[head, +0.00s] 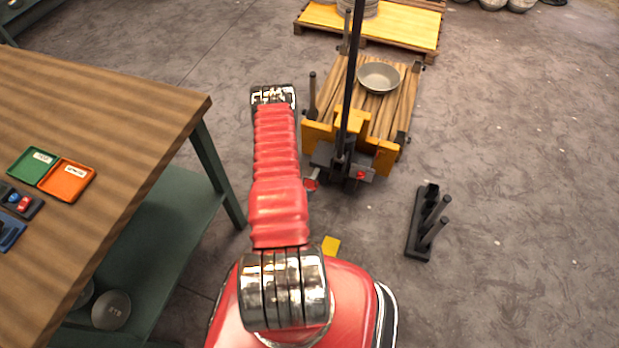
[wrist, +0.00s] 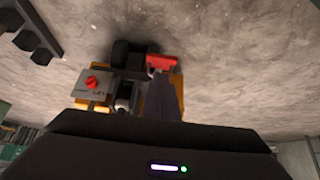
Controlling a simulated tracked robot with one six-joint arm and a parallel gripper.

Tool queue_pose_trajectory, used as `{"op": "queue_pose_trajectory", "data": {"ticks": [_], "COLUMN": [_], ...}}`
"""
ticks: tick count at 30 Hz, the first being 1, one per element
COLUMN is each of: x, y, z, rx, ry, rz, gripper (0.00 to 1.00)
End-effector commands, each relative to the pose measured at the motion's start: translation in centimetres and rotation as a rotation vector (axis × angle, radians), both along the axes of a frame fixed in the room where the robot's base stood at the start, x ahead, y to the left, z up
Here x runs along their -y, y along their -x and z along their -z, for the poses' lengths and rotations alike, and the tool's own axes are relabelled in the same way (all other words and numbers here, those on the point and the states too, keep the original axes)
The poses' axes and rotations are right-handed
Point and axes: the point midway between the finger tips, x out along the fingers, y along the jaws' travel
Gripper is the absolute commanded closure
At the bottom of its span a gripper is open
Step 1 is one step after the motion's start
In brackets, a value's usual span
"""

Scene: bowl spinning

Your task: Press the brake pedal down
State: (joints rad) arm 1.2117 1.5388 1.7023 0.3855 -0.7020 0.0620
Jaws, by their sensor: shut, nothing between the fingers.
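The brake pedal looks like a small red pad (wrist: 162,62) in the wrist view, low on the yellow-and-black machine. In the head view a small red pad (head: 311,184) shows at the machine's lower left, partly beside my arm. My gripper (wrist: 161,78) appears as a narrow dark grey wedge, shut and empty. Its tip lies close to the red pad in the picture; I cannot tell whether they touch. My gripper is hidden behind my red arm in the head view.
The wheeled machine (head: 380,158) carries wooden planks with a grey bowl (head: 379,77) on top. A grey panel with a red knob (wrist: 92,83) is beside the pad. A wooden table (head: 110,110) stands left; a black rack (head: 424,225) stands right on open floor.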

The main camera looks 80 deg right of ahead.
Motion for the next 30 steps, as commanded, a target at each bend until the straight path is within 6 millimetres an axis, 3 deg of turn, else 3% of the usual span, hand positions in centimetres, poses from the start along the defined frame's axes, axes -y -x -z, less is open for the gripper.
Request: {"op": "queue_pose_trajectory", "data": {"ticks": [3,7,20,30], "x": [3.1,4.9,5.3,6.9], "y": [0.2,0.2,0.2,0.4], "z": [-1.6,-3.2,-3.6,-2.1], "rx": [0.003,0.004,0.004,0.005], "ry": [0.135,0.221,0.242,0.242], "rz": [0.021,0.033,0.034,0.035], "gripper": [1.00,1.00,1.00,1.00]}}
